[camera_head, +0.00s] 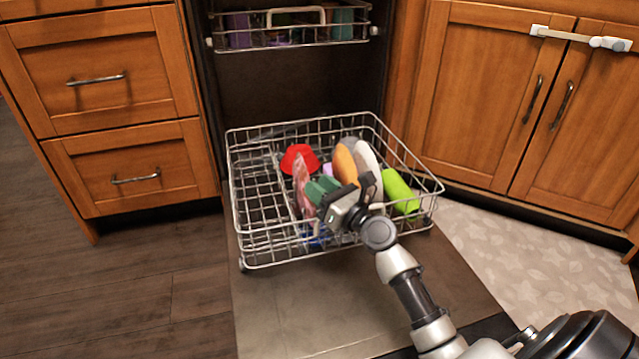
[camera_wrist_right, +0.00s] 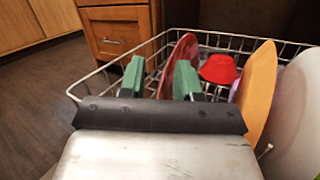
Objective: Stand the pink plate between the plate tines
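The pink plate (camera_head: 301,187) stands on edge, slightly tilted, in the left-middle part of the pulled-out lower dishwasher rack (camera_head: 252,215). In the right wrist view the plate (camera_wrist_right: 180,52) rises just beyond and between the green fingertips, with the right finger covering part of it. My right gripper (camera_head: 322,189) is down in the rack just right of the plate. Its fingers are apart in the right wrist view (camera_wrist_right: 160,78). Whether a finger touches the plate cannot be told. The plate's lower edge and the tines under it are hidden. My left gripper is not in view.
A red bowl (camera_head: 300,156) lies behind the plate. An orange plate (camera_head: 345,164), a whitish plate (camera_head: 367,160) and a green item (camera_head: 399,190) stand to the right. The rack's left side is mostly empty. The upper rack (camera_head: 290,40) is above, behind.

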